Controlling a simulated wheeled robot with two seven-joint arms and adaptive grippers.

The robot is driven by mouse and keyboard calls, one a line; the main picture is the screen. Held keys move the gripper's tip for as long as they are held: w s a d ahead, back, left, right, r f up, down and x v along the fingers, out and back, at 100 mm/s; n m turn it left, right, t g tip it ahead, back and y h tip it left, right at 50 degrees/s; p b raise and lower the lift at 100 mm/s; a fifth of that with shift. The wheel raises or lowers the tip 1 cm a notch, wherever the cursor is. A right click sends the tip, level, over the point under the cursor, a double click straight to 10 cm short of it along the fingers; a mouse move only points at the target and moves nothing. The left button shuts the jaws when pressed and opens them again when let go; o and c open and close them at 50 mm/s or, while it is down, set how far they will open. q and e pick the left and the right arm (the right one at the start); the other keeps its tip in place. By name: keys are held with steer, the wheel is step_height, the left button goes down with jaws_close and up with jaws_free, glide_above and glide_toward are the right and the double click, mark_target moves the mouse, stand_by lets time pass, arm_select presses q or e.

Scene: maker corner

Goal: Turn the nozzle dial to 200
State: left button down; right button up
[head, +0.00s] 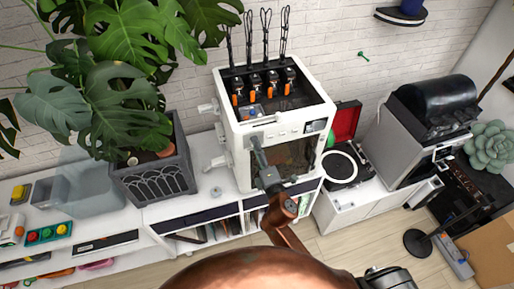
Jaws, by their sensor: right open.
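A white boxy machine (240,140) like a 3D printer stands on the white shelf unit. Several small pale dials (283,133) and a small dark display (315,126) sit along its upper front edge. Their markings are too small to read, so I cannot tell which one is the nozzle dial or where it points. My right gripper (257,147) is in front of the machine, just below the left end of the dial row. It is open, and I cannot tell if it touches the front. My arm hides part of the dark front window (298,158). My left gripper is out of view.
A large potted plant (150,170) stands left of the machine. Several black holders with orange tips (272,76) rise on top of the printer.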

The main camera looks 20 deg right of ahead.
steer(key=s, duration=1.2)
steer(key=shift+d+f, duration=0.3)
steer(key=shift+f, duration=0.1)
